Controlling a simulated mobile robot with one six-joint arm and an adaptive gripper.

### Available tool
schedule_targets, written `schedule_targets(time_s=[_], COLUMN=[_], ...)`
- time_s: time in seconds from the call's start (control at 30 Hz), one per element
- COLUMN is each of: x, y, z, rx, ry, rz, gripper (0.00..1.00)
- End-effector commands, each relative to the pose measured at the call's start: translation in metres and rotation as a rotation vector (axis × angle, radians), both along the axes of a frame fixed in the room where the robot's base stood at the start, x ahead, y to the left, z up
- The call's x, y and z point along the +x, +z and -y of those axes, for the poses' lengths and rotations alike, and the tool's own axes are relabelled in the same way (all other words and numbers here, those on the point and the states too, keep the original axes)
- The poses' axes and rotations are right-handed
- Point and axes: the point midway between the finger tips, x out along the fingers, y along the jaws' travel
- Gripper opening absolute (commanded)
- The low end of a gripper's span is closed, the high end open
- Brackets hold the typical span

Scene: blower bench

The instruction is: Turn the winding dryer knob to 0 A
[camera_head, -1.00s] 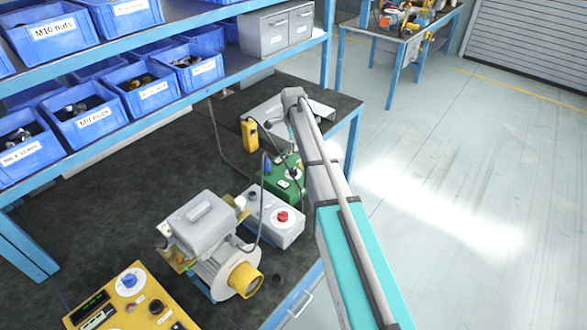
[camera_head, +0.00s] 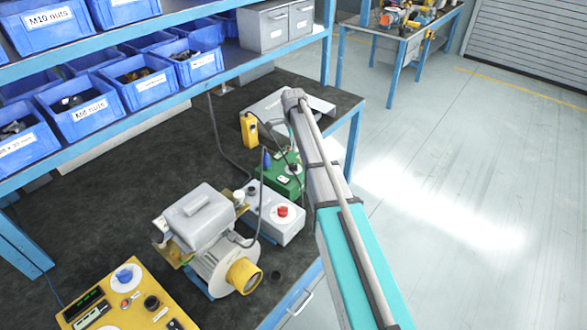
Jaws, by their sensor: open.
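No unit's label is readable enough to tell which is the winding dryer. A grey box (camera_head: 290,232) on the bench has a red knob (camera_head: 283,211) on a white dial. A yellow panel unit (camera_head: 92,290) at the lower left has a blue knob (camera_head: 124,276) on a white dial, a black knob and a display. A green box (camera_head: 268,181) stands behind the grey one, partly covered by my arm. The knobs' scale marks are too small to read. My arm reaches over the bench's right edge; my gripper is not visible.
A grey motor (camera_head: 200,215) with a yellow end stands between the yellow and grey units. A yellow handheld meter (camera_head: 249,129) and dark cables lie near the green box. Blue bins (camera_head: 92,117) fill the shelves above. The dark bench top (camera_head: 110,200) is clear at the left middle.

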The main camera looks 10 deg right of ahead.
Motion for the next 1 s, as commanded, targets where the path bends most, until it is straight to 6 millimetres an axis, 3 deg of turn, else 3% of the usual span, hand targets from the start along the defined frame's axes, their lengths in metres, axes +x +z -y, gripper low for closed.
schedule_targets(time_s=[1.0], x=[0.0], y=[-0.083], z=[0.0], rx=[0.0], ry=[0.0], rz=[0.0], gripper=[0.81])
